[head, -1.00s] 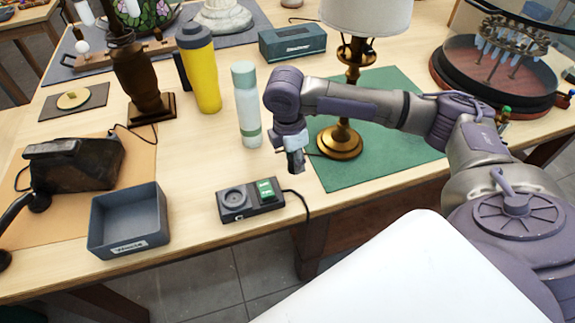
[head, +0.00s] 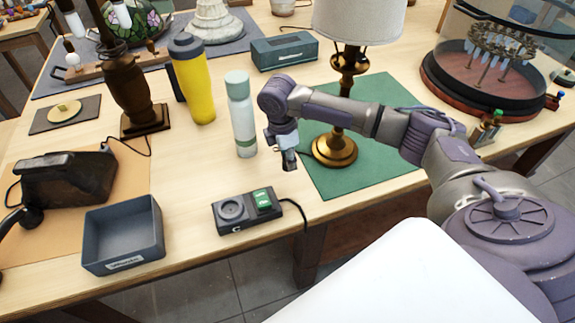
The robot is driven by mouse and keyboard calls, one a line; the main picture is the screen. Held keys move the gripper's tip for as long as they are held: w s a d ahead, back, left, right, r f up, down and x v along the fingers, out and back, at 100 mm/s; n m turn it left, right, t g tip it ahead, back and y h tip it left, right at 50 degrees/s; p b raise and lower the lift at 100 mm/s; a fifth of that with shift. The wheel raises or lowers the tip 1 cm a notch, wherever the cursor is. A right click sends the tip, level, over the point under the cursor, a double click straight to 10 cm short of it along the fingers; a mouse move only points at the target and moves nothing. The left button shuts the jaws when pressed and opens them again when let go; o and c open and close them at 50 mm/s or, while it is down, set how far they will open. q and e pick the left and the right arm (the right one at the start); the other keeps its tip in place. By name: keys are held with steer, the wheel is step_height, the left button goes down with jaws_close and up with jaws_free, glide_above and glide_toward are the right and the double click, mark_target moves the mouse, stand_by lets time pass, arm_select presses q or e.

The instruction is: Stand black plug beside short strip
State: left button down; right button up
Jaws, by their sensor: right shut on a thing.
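The short strip (head: 247,211) is a dark block with a round socket and a lit green switch. It lies near the front edge of the wooden table, with a black cord from its right end. My right gripper (head: 289,160) is above the table, beyond the strip and to its right, beside the green mat. It is shut on a small dark thing, which I take to be the black plug; fingers hide most of it and its shape is unclear. My left gripper is not in view.
A pale bottle (head: 241,118) stands left of my right gripper, and a brass lamp (head: 334,150) stands on the green mat (head: 375,170) to its right. A grey open bin (head: 124,235) is left of the strip. Bare wood surrounds the strip.

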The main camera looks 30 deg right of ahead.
steer(key=shift+w+f+p, duration=0.15)
steer(key=shift+f+p, duration=0.25)
steer(key=shift+f, duration=1.75)
steer(key=shift+a, duration=0.1)
steer(key=shift+f, duration=0.1)
steer(key=o, duration=1.1)
steer(key=shift+o, duration=0.2)
steer(key=r, duration=0.4)
steer(key=a+r+b, duration=0.1)
steer(key=r, duration=0.7)
steer(key=shift+w+a+r, duration=0.1)
steer(key=shift+w+a, duration=0.05)
steer(key=shift+a, duration=0.05)
